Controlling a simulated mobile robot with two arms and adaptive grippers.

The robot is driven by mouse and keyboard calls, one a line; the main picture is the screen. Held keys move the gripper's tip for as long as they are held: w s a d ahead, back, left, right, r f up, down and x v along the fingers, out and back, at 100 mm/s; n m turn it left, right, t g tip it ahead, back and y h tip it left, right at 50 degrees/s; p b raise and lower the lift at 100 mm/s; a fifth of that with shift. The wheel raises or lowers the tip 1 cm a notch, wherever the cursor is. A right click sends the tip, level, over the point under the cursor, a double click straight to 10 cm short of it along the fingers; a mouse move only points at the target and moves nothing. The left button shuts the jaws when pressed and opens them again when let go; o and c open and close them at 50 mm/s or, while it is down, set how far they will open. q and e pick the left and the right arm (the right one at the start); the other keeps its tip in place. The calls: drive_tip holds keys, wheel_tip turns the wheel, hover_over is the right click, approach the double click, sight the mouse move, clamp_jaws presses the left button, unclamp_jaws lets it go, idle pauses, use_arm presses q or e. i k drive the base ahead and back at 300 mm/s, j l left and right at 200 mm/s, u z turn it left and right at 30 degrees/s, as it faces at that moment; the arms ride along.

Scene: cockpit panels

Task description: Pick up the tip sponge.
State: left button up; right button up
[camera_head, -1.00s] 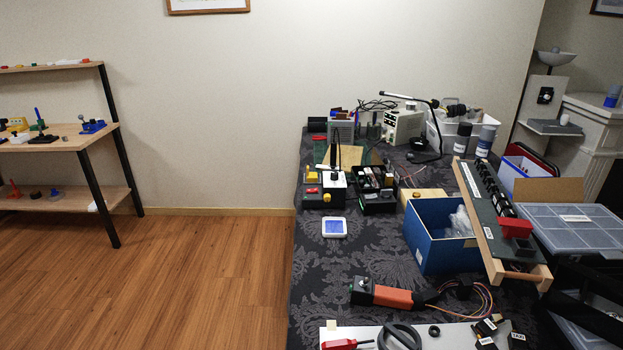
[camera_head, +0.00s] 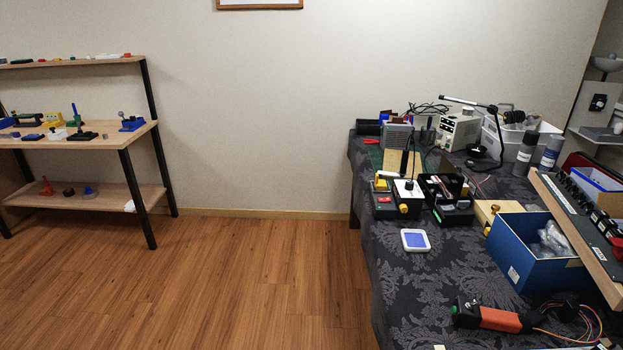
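A small yellow piece (camera_head: 380,184) that may be the tip sponge sits at the left side of a black and white soldering station (camera_head: 406,197) on the dark patterned table. It is too small to be sure. A pale yellow block (camera_head: 490,210) lies farther right, beside the blue box. Neither of my grippers is in view.
The table (camera_head: 405,285) stands on the right, with a white device with a blue screen (camera_head: 415,240), a blue box (camera_head: 530,262) and an orange-handled tool (camera_head: 497,318). A shelf (camera_head: 80,140) stands at the left. Bare wooden floor (camera_head: 250,275) lies between.

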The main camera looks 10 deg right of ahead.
sight(380, 185)
drive_tip(key=i+j+u, duration=0.15)
drive_tip(key=i+j, duration=0.2)
drive_tip(key=i+j+u, duration=0.15)
drive_tip(key=i+j, duration=0.15)
drive_tip(key=i, duration=0.25)
drive_tip(key=i+l+z, duration=0.1)
drive_tip(key=i+z, duration=0.7)
drive_tip(key=z, duration=0.2)
drive_tip(key=i+j+z, duration=0.3)
drive_tip(key=z, duration=0.2)
drive_tip(key=i, duration=0.05)
